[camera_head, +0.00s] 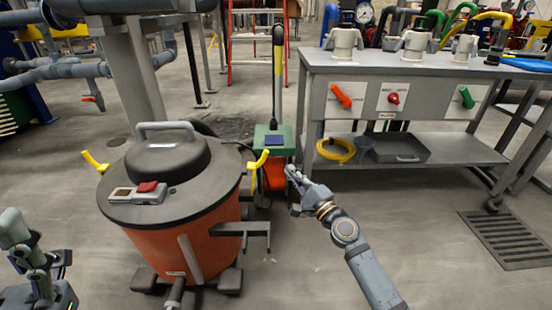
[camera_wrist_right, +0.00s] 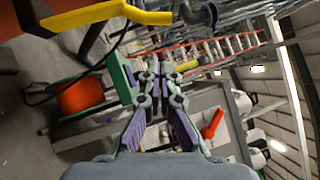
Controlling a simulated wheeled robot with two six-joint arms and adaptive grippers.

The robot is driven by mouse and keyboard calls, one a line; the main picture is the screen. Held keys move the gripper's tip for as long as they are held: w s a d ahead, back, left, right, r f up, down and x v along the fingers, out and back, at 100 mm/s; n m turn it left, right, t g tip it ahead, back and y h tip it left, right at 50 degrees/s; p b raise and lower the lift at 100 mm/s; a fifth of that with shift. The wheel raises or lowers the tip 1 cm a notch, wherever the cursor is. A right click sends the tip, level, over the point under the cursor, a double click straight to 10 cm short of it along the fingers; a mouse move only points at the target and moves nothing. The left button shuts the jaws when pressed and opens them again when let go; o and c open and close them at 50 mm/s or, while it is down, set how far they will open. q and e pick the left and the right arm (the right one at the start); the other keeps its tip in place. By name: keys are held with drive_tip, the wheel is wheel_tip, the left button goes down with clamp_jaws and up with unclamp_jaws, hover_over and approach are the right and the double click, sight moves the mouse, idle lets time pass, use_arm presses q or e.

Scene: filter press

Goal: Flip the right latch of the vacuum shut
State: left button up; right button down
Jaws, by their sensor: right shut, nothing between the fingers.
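The vacuum (camera_head: 195,240) is an orange drum with a dark round lid (camera_head: 165,165) and a grey handle. Its right latch (camera_head: 258,160) is a yellow lever on the right of the rim, tilted up and outward. The yellow bar of this latch also shows large at the top of the right wrist view (camera_wrist_right: 105,14). The left latch (camera_head: 95,162) also sticks out from the rim. My right gripper (camera_head: 290,174) is shut and empty, right of the right latch and apart from it; its fingertips (camera_wrist_right: 161,68) meet in the wrist view. My left arm shows at the lower left; its fingers are unclear.
A green and orange machine (camera_head: 274,140) with a tall handle stands behind the right latch. A grey workbench (camera_head: 430,70) with valves and coloured switches is at the right, with a yellow hose (camera_head: 335,150) on its shelf. Floor right of the vacuum is open, with a drain grate (camera_head: 508,238).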

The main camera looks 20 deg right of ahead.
sight(265, 155)
drive_tip(key=w+a+r+p, duration=0.1)
drive_tip(key=w+a, duration=0.3)
drive_tip(key=shift+r, duration=0.4)
drive_tip(key=a+r+p, duration=0.1)
drive_tip(key=p, duration=0.1)
drive_tip(key=a+n+p, duration=0.1)
drive_tip(key=p, duration=0.2)
drive_tip(key=shift+w+r+n+g, duration=0.3)
drive_tip(key=shift+w+r+g, duration=0.05)
drive_tip(key=shift+r+g, duration=0.05)
drive_tip(key=shift+a+f, duration=0.3)
drive_tip(key=shift+f, duration=0.05)
